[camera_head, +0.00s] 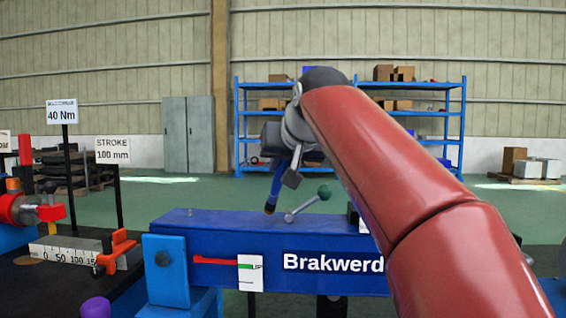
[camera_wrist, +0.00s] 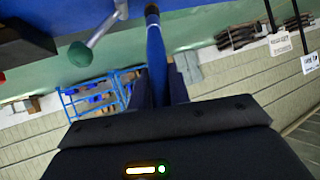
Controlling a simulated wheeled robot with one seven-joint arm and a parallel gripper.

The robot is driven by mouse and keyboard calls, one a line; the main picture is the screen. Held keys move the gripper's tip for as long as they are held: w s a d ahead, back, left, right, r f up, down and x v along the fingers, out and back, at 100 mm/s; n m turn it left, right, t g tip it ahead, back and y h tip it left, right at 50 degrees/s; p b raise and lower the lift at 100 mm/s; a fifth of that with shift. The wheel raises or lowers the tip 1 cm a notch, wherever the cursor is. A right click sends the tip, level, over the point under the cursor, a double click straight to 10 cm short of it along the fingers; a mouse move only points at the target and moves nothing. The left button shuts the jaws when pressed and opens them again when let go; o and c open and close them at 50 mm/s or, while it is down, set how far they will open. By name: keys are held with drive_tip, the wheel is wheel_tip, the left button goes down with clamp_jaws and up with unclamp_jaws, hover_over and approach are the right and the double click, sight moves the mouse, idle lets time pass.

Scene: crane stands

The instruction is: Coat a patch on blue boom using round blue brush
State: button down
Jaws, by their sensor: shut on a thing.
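The blue boom (camera_head: 220,235) runs across the lower middle of the head view, with a white "Brakwerd" label on its front. My gripper (camera_head: 284,163) is above it, pointing down and shut on the round blue brush (camera_head: 276,188). The brush hangs with its brownish tip low, just over the boom's top face; I cannot tell whether it touches. In the wrist view, the brush (camera_wrist: 156,55) stands out between the two fingers (camera_wrist: 160,90), its dark tip against the boom's blue surface (camera_wrist: 105,12). No coated patch can be made out.
A grey lever with a green knob (camera_head: 324,192) rises from the boom just right of the brush. A red pointer (camera_head: 220,261) and white card are on the front. An orange clamp (camera_head: 117,252) and sign posts stand left. Blue shelves (camera_head: 240,130) are far behind.

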drive_tip(key=shift+f+b, duration=0.4)
drive_tip(key=shift+f, duration=0.15)
drive_tip(key=shift+a+r, duration=0.1)
drive_tip(key=shift+a, duration=0.05)
